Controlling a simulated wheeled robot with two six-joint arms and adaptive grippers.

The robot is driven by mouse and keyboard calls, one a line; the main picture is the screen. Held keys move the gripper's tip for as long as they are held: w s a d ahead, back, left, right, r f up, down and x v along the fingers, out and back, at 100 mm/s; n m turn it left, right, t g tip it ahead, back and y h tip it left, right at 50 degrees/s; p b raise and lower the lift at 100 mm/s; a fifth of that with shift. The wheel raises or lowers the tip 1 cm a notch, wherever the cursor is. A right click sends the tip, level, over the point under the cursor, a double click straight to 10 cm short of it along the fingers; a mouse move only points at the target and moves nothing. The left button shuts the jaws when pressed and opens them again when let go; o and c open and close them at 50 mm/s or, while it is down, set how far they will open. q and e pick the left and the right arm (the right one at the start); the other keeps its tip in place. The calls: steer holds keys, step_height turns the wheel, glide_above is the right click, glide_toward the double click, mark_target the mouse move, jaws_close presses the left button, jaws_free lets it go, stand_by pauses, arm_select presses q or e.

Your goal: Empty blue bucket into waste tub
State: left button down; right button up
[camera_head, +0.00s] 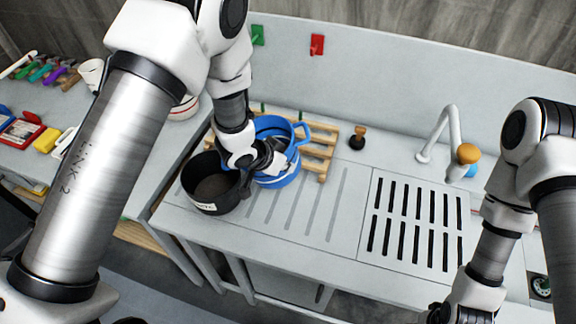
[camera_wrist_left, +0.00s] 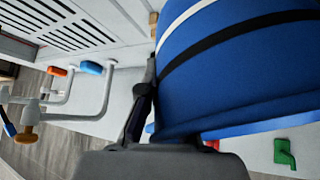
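The blue bucket (camera_head: 284,178), with a white and a dark band, stands at the left part of the sink counter, by a wooden rack. Its blue handle (camera_head: 303,133) sticks out at the back right. A black tub (camera_head: 205,207) with a white label stands just left of it; it looks like the waste tub. My left gripper (camera_head: 274,160) is at the bucket's near side, against or very close to it. In the left wrist view the bucket (camera_wrist_left: 235,75) fills the right side, beside one dark finger (camera_wrist_left: 140,105); the other finger is hidden. My right gripper (camera_head: 440,314) is mostly cut off at the bottom edge.
The wooden rack (camera_head: 322,153) lies behind the bucket. A black stopper-like item (camera_head: 357,138), a white faucet (camera_head: 450,130) and a slotted drain grate (camera_head: 415,220) are to the right. The ribbed drainboard (camera_head: 310,215) is clear. Tools and boxes lie on the far-left table.

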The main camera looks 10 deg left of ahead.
arm_select(q)
steer(key=shift+a+r, duration=0.1)
steer(key=shift+r, duration=0.2)
steer(key=shift+r, duration=0.15)
steer(key=shift+s+a+r+n+t+h+b, duration=0.3)
steer(key=shift+s+a+r+t+h+b, duration=0.15)
steer(key=shift+a+r+t+h+b, duration=0.55)
steer(key=shift+s+a+r+n+t+h+b, duration=0.3)
steer(key=shift+s+a+r+t+h+b, duration=0.25)
steer(key=shift+a+h+b, duration=0.8)
steer(key=shift+s+a+r+n+t+h+b, duration=0.35)
steer(key=shift+a+r+t+h+b, duration=0.45)
steer(key=shift+h+b, duration=0.6)
